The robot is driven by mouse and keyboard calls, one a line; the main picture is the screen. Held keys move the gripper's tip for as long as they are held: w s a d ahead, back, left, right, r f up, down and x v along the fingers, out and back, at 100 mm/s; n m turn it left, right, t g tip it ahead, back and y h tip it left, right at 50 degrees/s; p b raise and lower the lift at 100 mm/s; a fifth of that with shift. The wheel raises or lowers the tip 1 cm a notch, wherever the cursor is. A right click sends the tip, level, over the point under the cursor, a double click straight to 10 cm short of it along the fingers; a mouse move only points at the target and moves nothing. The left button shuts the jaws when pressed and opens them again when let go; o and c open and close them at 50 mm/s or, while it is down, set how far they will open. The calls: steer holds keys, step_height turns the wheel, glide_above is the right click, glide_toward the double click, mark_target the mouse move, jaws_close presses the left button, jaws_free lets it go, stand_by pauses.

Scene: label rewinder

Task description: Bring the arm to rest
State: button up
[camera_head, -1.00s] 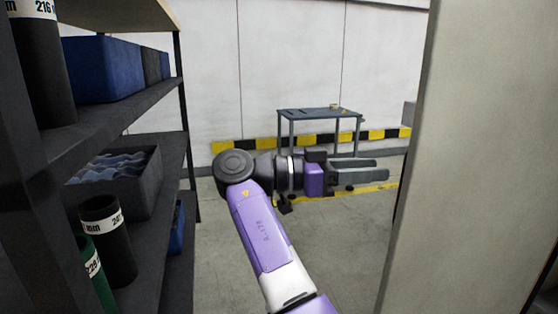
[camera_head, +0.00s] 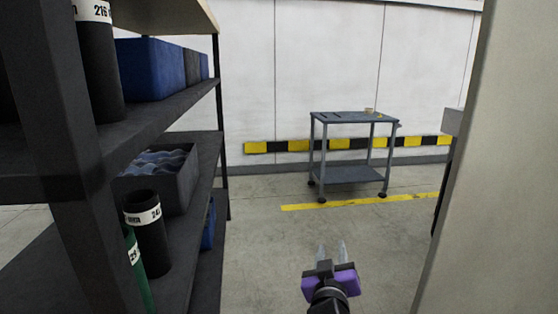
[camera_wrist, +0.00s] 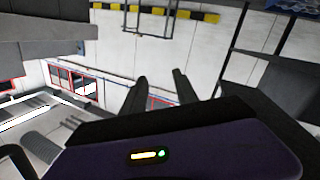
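My gripper (camera_head: 332,252) is low in the middle of the head view, its fingers pointing away from me toward the far wall. The two fingers stand apart with a gap between them and nothing held. In the wrist view my gripper (camera_wrist: 162,86) also shows two dark, separated fingers with only background between them. Most of my arm is below the head view's lower edge.
A dark shelf rack (camera_head: 165,118) with tubes and bins stands close on the left. A pale panel (camera_head: 475,180) stands close on the right. A grey wheeled cart (camera_head: 352,118) stands ahead by the striped wall. The floor between is clear.

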steer(key=s+f+n+t+y, duration=0.1)
steer(key=s+f+y, duration=0.25)
steer(key=s, duration=0.65)
steer(key=s+f+n+y, duration=0.15)
steer(key=s+f, duration=0.35)
steer(key=s, duration=0.6)
steer(key=s+d+m+g+h, duration=0.15)
steer(key=s+d, duration=0.25)
steer(key=s, duration=1.2)
steer(key=s+d+m+g, duration=0.2)
steer(key=s+d+m, duration=0.15)
steer(key=s, duration=1.35)
step_height(320, 180, up, 16)
steer(key=p, duration=1.6)
steer(key=shift+w, duration=0.3)
